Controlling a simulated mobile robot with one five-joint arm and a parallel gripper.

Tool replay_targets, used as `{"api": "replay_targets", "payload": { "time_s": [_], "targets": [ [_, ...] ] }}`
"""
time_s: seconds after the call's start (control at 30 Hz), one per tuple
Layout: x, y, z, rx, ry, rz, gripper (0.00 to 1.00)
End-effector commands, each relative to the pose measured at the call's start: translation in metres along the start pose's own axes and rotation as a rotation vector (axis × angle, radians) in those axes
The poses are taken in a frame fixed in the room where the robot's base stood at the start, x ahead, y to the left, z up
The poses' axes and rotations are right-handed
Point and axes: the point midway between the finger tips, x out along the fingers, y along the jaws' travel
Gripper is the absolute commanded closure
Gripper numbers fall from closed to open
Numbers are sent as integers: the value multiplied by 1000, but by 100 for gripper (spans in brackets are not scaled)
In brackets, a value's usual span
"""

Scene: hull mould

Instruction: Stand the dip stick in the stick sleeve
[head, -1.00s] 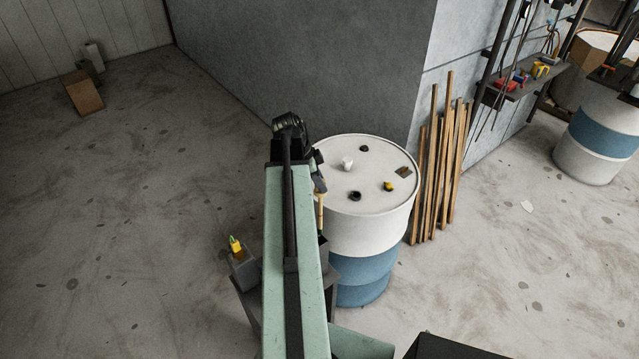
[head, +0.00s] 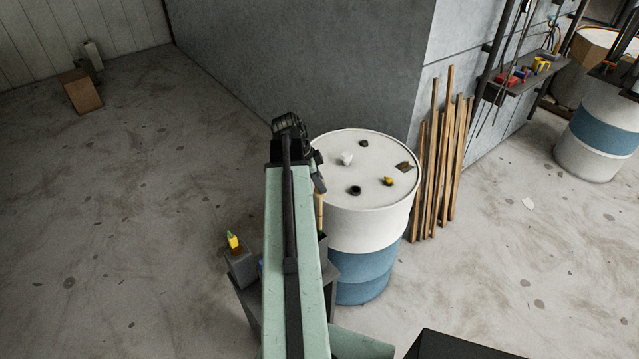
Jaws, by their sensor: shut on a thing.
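My arm reaches forward over the small grey stand, and its end is beside the white and blue drum. My gripper (head: 319,186) points down at the drum's left edge, mostly hidden by my arm, and is shut on the dip stick (head: 320,210). The dip stick is a thin, tan, wooden-looking stick, close to upright below the gripper. A dark sleeve-like holder (head: 323,243), probably the stick sleeve, shows at the stick's lower end, partly covered by my arm. I cannot tell whether the stick's tip is inside it or in front of it.
The drum (head: 362,235) stands close on the right, with several small items on its lid. A grey stand (head: 246,295) with a grey block (head: 240,266) and a yellow-topped bottle (head: 233,241) is left of my arm. Wooden slats (head: 437,170) lean on the wall. Floor at left is open.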

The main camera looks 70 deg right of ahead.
Motion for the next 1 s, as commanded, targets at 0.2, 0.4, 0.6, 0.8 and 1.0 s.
{"api": "replay_targets", "payload": {
  "time_s": [0.2, 0.4, 0.6, 0.8, 1.0],
  "targets": [
    [0, 0, 0, -1, 0, 0, 100],
    [3, 0, 2, -1, 0, 0, 100],
    [16, 0, 8, -2, 0, -1, 100],
    [29, 0, 14, -2, 0, -1, 100],
    [42, 0, 19, -2, 0, -1, 100]
  ]
}}
